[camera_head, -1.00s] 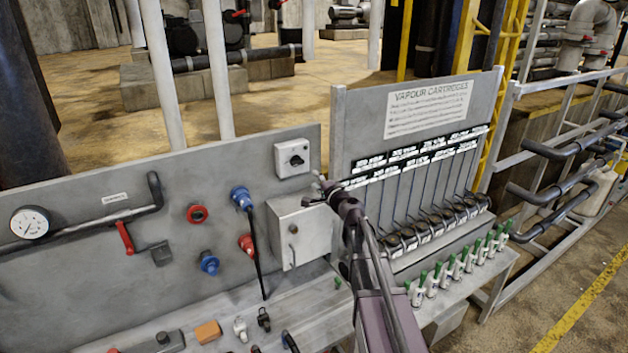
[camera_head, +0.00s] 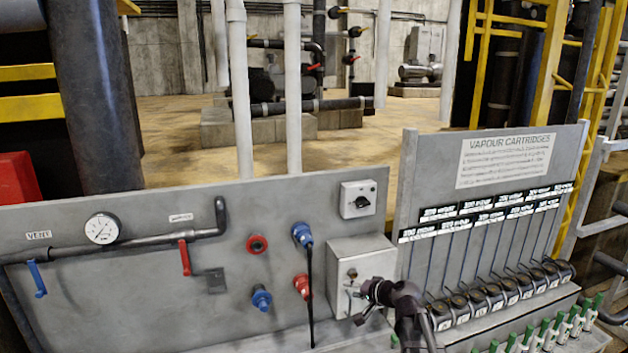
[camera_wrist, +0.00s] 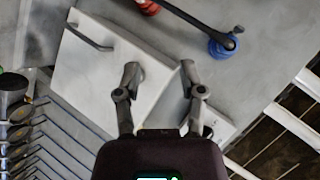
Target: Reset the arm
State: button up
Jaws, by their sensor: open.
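My gripper (camera_head: 362,303) is in front of the grey metal box (camera_head: 345,260) on the panel, over its lower right part in the head view. In the wrist view my gripper (camera_wrist: 160,75) has its two fingers spread with nothing between them. The same box (camera_wrist: 105,65) lies behind the fingers there, with a bar handle (camera_wrist: 88,37) on it. The exact gap between fingers and box cannot be told. Part of my arm fills the lower right middle of the head view.
The grey panel carries a gauge (camera_head: 102,228), red lever (camera_head: 184,257), blue lever (camera_head: 37,278), blue plug (camera_head: 302,235) with a black cable, and rotary switch (camera_head: 358,199). To the right stand a vapour cartridge rack (camera_head: 405,190) and several green-topped valves (camera_head: 545,330).

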jog(key=s+d+f+n+g+h+b, duration=0.2)
jog(key=s+f+g+h+b, duration=0.2)
jog(key=s+f, duration=0.6)
jog(key=s+d+f+n+g+h+b, duration=0.3)
jog(key=s+f+g+h+b, duration=0.1)
jog(key=s+f, duration=0.7)
jog(key=shift+s+d+g+b, duration=0.3)
jog(key=shift+s+g+b, duration=0.15)
jog(key=shift+g+b, duration=0.4)
